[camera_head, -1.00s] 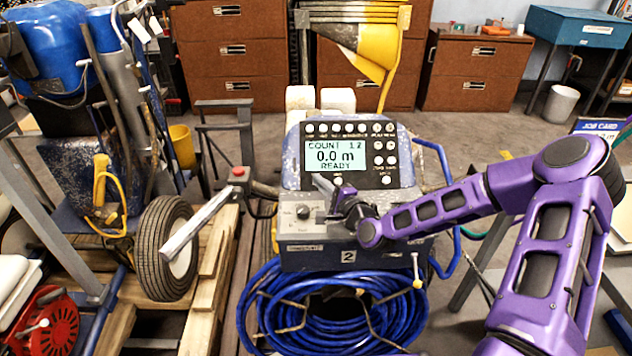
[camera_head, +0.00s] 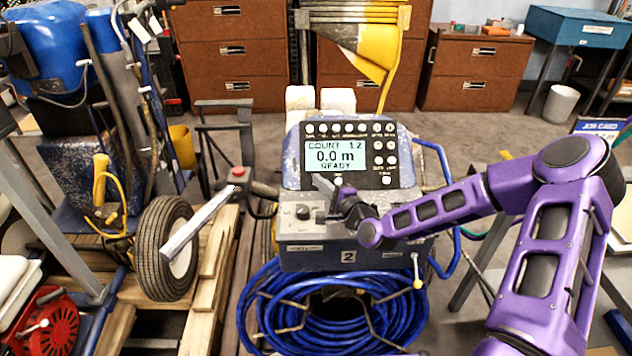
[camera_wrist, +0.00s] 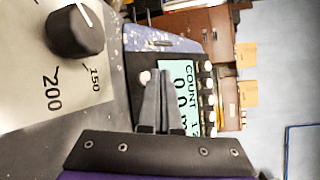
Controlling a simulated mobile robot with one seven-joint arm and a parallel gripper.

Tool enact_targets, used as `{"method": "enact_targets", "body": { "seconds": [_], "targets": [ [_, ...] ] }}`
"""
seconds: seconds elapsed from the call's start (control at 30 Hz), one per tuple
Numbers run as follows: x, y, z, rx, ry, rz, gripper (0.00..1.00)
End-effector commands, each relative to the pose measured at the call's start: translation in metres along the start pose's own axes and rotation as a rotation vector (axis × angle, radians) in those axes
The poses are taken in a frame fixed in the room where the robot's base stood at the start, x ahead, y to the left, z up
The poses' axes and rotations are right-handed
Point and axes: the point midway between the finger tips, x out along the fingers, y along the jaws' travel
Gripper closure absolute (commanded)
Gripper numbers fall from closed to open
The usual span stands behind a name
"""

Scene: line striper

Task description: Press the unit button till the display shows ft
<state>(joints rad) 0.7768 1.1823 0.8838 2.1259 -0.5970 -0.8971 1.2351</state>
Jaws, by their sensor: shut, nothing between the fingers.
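The line striper's control box (camera_head: 305,257) stands in the middle with a black panel. Its display (camera_head: 331,158) reads COUNT 12, 0.0 m, READY, so the unit shown is m. White round buttons run above the display and in a group (camera_head: 385,152) to its right. A button sits just below the display, close to my fingertips. My gripper (camera_head: 322,185) is shut and empty, its tips at the panel's lower edge below the display. In the wrist view the shut fingers (camera_wrist: 158,100) point at the panel beside a white button (camera_wrist: 145,77) and overlap the display (camera_wrist: 180,85). I cannot tell whether they touch.
A blue hose coil (camera_head: 335,310) hangs below. A grey handle with a red button (camera_head: 238,172) stands left. A blue tube frame (camera_head: 440,165) is at the right.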

Motion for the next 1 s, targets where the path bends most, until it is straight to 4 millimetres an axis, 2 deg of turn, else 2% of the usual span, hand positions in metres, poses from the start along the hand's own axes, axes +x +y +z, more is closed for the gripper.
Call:
{"method": "enact_targets", "body": {
  "seconds": [1.0],
  "targets": [
    [0.0064, 0.0047, -0.0047, 0.000, 0.000, 0.000, 1.00]
  ]
}}
